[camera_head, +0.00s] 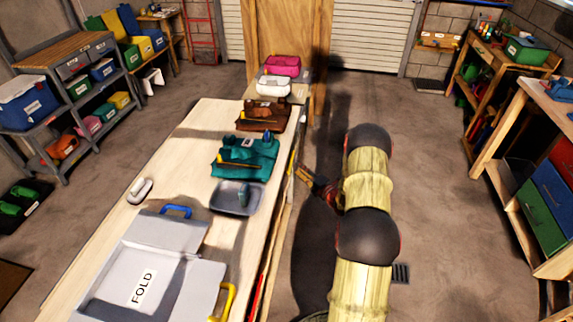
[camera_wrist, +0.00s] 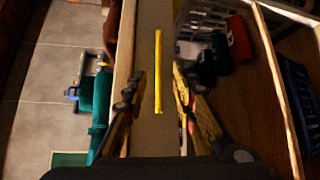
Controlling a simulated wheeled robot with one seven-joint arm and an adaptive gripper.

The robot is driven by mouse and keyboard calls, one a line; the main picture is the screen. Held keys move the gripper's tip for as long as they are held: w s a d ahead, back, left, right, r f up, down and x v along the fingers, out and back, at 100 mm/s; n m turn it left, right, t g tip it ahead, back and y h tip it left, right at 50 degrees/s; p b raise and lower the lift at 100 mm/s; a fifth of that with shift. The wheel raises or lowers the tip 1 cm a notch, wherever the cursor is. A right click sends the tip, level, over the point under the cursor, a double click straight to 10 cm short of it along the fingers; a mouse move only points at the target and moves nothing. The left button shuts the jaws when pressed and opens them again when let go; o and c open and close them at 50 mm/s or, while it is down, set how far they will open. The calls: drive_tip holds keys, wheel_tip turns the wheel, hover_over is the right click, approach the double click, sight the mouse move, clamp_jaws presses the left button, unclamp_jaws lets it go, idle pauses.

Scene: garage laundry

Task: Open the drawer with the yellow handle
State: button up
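The yellow handle (camera_wrist: 158,72) is a thin straight bar on the drawer front (camera_wrist: 150,138) in the wrist view. In the head view a small yellow strip (camera_head: 292,160) on the right side of the long table seems to be the same handle. My gripper (camera_wrist: 157,78) is open, with one finger on each side of the handle in the wrist view. I cannot tell whether either finger touches it. In the head view my gripper (camera_head: 309,180) is beside the table's right edge, partly hidden by my arm. The drawer looks shut, but its edges are hard to make out.
The long table (camera_head: 165,160) carries a grey folding board (camera_head: 150,255), a grey tray (camera_head: 238,198), and teal (camera_head: 245,158) and brown (camera_head: 262,116) folded cloths. Floor (camera_head: 440,210) is clear right of my arm. A bench with coloured drawers (camera_head: 550,190) stands far right.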

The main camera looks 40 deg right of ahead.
sight(291, 161)
drive_tip(key=shift+w+d+f+b, duration=0.15)
drive_tip(key=shift+w+b, duration=0.25)
drive_tip(key=shift+w, duration=0.9)
drive_tip(key=shift+w+f+b, duration=0.2)
drive_tip(key=shift+w+b, duration=0.15)
drive_tip(key=shift+w, duration=0.9)
drive_tip(key=shift+w+d+f+b, duration=0.15)
drive_tip(key=shift+w+b, duration=0.25)
drive_tip(key=shift+w, duration=0.9)
drive_tip(key=shift+c, duration=1)
clamp_jaws()
